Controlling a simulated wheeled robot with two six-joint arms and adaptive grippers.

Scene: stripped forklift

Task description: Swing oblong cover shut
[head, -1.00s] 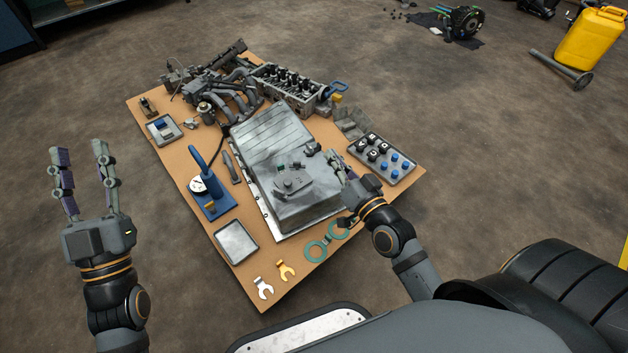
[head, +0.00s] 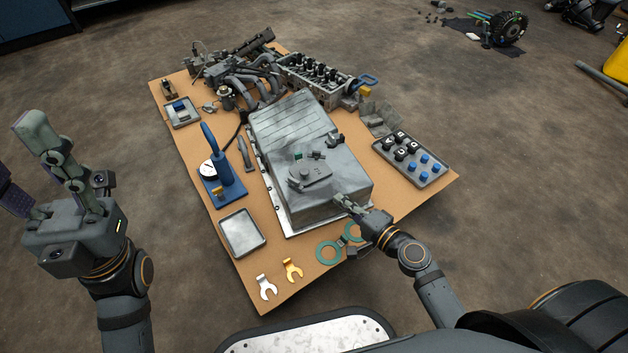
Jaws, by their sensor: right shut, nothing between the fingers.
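A grey metal housing (head: 335,183) sits on the brown board, its ribbed part toward the back. The grey oblong cover (head: 310,174) lies on top of it, near the middle. Whether the cover lies flat or slightly raised is too small to tell. My left gripper (head: 22,160) is at the far left, fingers spread and empty, off the board.
A blue hand press with a gauge (head: 220,178) and an empty tray (head: 243,233) stand left of the housing. A tray of knobs (head: 410,160) is at right; engine parts (head: 250,75) fill the back.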

